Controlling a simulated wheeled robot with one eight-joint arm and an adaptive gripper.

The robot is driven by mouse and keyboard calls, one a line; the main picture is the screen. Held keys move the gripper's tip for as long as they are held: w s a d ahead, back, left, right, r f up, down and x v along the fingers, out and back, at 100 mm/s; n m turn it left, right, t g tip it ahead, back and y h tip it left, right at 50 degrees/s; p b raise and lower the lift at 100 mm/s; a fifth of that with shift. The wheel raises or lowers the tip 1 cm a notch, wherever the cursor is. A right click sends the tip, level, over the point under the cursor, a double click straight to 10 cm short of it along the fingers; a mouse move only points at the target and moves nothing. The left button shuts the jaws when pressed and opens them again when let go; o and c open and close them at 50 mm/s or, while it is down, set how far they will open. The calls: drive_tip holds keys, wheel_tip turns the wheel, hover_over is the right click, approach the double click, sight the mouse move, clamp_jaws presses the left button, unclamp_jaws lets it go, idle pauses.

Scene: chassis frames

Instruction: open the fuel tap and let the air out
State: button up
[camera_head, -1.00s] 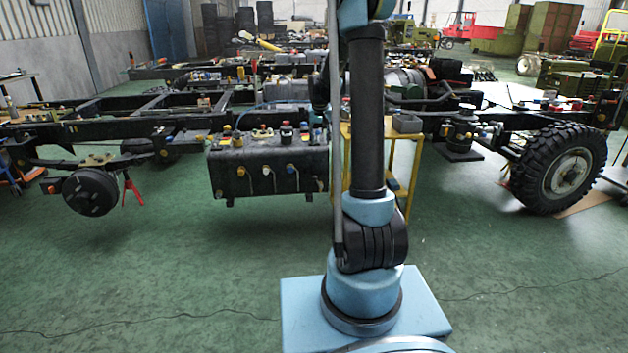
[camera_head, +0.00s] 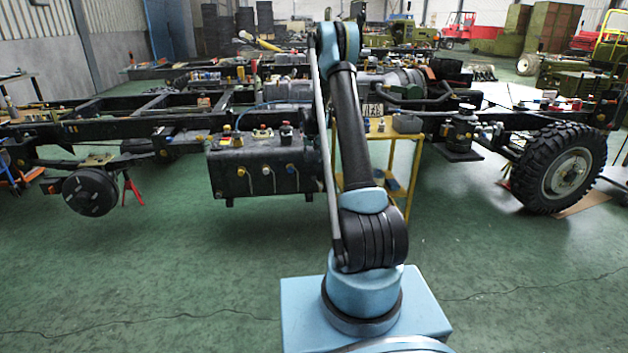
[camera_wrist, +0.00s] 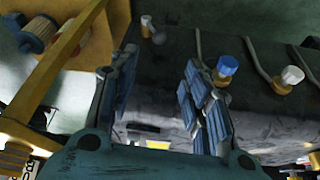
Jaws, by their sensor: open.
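In the head view the dark tank (camera_head: 222,177) hangs from the chassis frame. Small taps with light knobs and bent pipes sit on its front, including the middle tap (camera_head: 265,169). In the wrist view the tank (camera_wrist: 180,104) lies beyond my gripper (camera_wrist: 158,76), which is open with nothing seen between its fingers. A blue-capped tap (camera_wrist: 227,66) stands just right of the right finger, and a white-capped tap (camera_wrist: 291,76) farther right. A small pale fitting (camera_wrist: 148,25) shows above the gap. I cannot tell which is the fuel tap. The head view does not show my gripper.
A yellow trolley (camera_head: 404,176) stands right of the tank, close behind my arm. Its yellow frame (camera_wrist: 57,68) fills the left of the wrist view. Caps (camera_head: 262,133) stand on the tank top. A wheel (camera_head: 566,170) is at right; the green floor in front is clear.

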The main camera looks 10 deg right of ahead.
sight(314, 177)
drive_tip(key=x, duration=1.6)
drive_tip(key=shift+f, duration=0.25)
clamp_jaws()
